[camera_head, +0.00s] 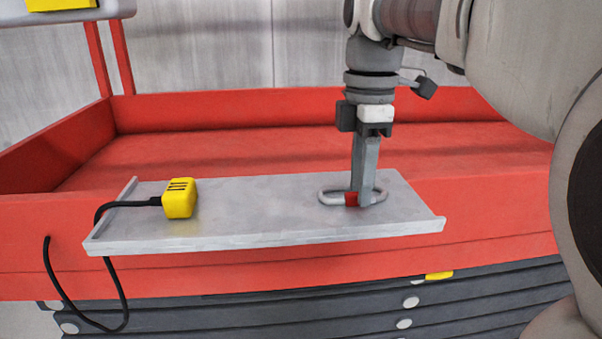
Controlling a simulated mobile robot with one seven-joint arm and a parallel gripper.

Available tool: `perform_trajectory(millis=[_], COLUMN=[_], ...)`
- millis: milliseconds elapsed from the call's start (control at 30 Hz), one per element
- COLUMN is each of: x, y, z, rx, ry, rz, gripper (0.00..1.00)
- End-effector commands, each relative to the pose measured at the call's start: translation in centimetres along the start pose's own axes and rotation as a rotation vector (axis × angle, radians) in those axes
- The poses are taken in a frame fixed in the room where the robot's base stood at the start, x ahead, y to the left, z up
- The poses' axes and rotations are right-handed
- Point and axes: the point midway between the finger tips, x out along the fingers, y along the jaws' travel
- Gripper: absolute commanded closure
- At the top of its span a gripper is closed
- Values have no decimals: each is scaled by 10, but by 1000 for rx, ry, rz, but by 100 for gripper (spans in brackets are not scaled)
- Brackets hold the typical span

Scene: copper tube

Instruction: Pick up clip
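The clip (333,198) is a grey metal oval ring with a red part in the middle. It lies on the right half of the grey metal tray (265,222). My gripper (362,199) points straight down with its fingers at the clip, overlapping its near side beside the red part. From this side the fingers look like one narrow bar. I cannot see the gap between them or whether they grip the clip. The clip appears to rest on the tray, and part of it is hidden behind the fingers.
A yellow box (180,198) with a black cable (121,291) sits on the tray's left half. The tray lies across the front edge of a red platform with raised walls (230,108). The tray's middle is clear. A grey lift structure (330,317) is below.

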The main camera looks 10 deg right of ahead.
Motion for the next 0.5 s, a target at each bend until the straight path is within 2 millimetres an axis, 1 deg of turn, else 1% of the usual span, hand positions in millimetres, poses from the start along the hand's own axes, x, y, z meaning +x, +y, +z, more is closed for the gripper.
perform_trajectory(millis=[33, 100, 300, 333, 467, 500], x=[4, 7, 7, 7, 7, 7], y=[0, 0, 0, 0, 0, 0], z=[0, 0, 0, 0, 0, 0], rx=[1, 0, 0, 0, 0, 0], ry=[0, 0, 0, 0, 0, 0], rz=[-1, 1, 1, 1, 1, 1], gripper=[61, 61, 61, 63, 86, 94])
